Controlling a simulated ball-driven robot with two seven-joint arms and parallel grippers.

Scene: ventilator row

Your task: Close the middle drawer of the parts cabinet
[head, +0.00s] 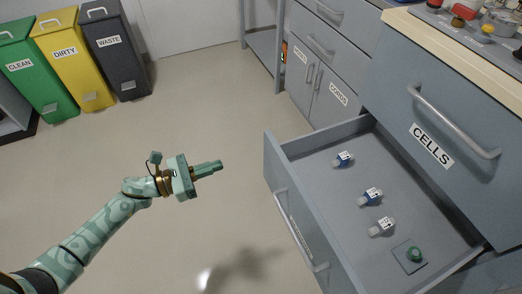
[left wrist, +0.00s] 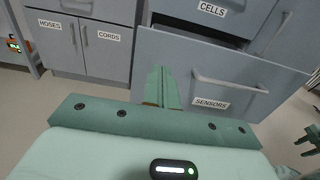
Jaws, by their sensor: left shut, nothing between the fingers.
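The open drawer (head: 290,205) of the grey parts cabinet is pulled well out below the shut CELLS drawer (head: 440,120). Its front, labelled SENSORS, faces me in the left wrist view (left wrist: 215,75), with a bar handle (left wrist: 232,84). Several small blue-and-white parts and a green knob on a square plate (head: 414,254) lie inside. My left gripper (head: 220,164) is shut and empty, left of the drawer front in the head view with a visible gap. In the left wrist view its fingers (left wrist: 163,75) point toward the front, left of the handle. Part of my right gripper (left wrist: 309,140) seems to show at that view's right edge.
Cabinets labelled CORDS (head: 338,94) stand behind the drawer, beside a grey shelf frame (head: 266,45). Green, yellow and dark bins (head: 118,50) stand at the back left. Small items lie on the worktop (head: 435,32). The floor between bins and drawer is clear.

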